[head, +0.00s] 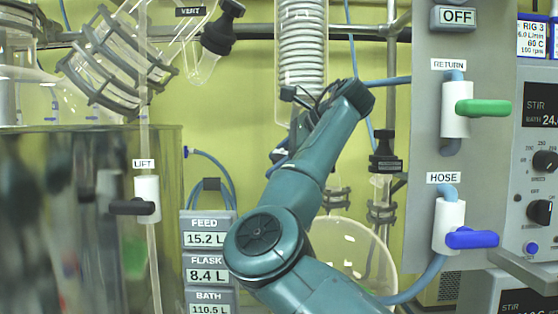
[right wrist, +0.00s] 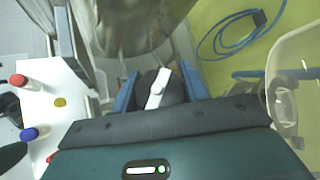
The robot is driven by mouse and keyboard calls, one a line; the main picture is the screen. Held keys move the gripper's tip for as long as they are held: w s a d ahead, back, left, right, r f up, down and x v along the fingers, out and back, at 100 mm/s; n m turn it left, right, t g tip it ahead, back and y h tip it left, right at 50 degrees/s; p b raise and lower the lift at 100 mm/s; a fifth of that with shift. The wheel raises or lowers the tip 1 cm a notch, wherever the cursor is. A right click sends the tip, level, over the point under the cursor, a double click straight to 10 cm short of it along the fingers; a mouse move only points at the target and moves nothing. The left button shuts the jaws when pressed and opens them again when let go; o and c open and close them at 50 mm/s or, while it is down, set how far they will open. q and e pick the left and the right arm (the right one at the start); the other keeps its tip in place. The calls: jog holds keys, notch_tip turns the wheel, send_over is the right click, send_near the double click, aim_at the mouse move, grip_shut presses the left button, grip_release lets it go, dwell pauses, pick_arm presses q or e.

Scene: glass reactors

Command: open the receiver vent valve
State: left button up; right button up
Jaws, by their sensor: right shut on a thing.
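My right gripper (right wrist: 158,92) shows in the right wrist view, with its two blue fingers on either side of a round black knob (right wrist: 174,94). The knob has a white bar (right wrist: 157,88) across its face, and the gripper is shut on it. No label on this knob is readable, so I cannot tell for certain that it is the receiver vent valve. In the head view my right forearm hides most of the gripper and whatever it holds. A black-handled valve (head: 222,30) beside a VENT label (head: 190,12) stands at the upper left, apart from my arm. My left gripper is not in view.
A LIFT valve (head: 147,200) stands at the left by a large clear vessel (head: 165,145). RETURN (head: 484,108) and HOSE (head: 470,238) valves are on the right panel. A round glass flask (head: 345,240) is partly behind my arm. A glass coil column (head: 302,45) rises above it.

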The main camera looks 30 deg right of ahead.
jog(key=shift+n+g, duration=0.4)
jog(key=shift+n, duration=0.1)
jog(key=shift+f, duration=0.15)
jog(key=o, duration=1)
jog(key=b+v, duration=0.1)
jog(key=v, duration=0.6)
jog(key=shift+d+r, duration=0.2)
jog(key=shift+s, duration=0.15)
